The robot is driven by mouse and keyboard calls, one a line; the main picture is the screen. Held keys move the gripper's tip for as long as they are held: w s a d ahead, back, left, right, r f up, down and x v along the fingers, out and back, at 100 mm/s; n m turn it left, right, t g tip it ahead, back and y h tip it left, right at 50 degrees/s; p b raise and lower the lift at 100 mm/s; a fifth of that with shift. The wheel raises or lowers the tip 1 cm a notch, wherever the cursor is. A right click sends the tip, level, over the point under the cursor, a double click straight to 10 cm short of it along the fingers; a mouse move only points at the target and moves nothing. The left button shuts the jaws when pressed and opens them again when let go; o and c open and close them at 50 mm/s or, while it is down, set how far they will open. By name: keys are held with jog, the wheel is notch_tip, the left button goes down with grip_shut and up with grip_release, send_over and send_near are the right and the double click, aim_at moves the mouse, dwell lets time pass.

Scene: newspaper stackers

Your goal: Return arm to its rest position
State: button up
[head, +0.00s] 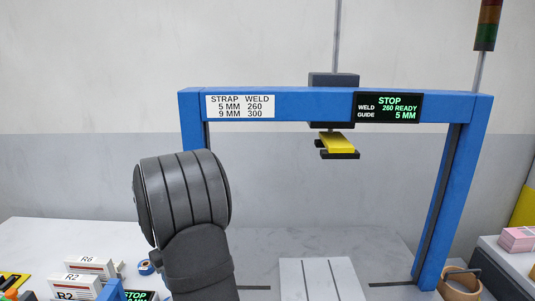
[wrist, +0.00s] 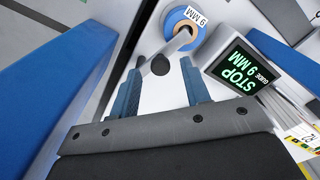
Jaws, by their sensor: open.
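My gripper (wrist: 163,88) shows in the wrist view with its two blue-grey fingers spread apart and nothing between them. Past the fingertips are a blue-rimmed roll (wrist: 172,24) tagged 9 MM and a dark round knob (wrist: 160,65). In the head view my dark arm stands raised left of centre, in front of the blue frame. My gripper cannot be made out in that view.
A blue frame (head: 310,104) spans the table, with a display (head: 388,107) reading STOP, 260 READY, 5 MM and a yellow-topped part (head: 337,143) hanging beneath. A 9 MM display (wrist: 240,65) is near my gripper.

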jog(key=shift+f, duration=0.6)
jog(key=shift+r, duration=0.15)
notch_tip(320, 180, up, 17)
notch_tip(320, 180, down, 17)
jog(key=shift+f, duration=0.2)
jog(key=m, duration=0.1)
jog(key=a+m, duration=0.1)
jog(key=m, duration=0.1)
jog(key=w+m, duration=0.1)
jog(key=m, duration=0.1)
jog(key=shift+a, duration=0.4)
jog(key=m, duration=0.2)
jog(key=w+a+m, duration=0.1)
jog(key=m, duration=0.1)
jog(key=shift+w+m, duration=0.1)
jog(key=shift+m, duration=0.2)
notch_tip(320, 180, up, 7)
jog(key=shift+w+f, duration=0.1)
jog(key=shift+c, duration=0.2)
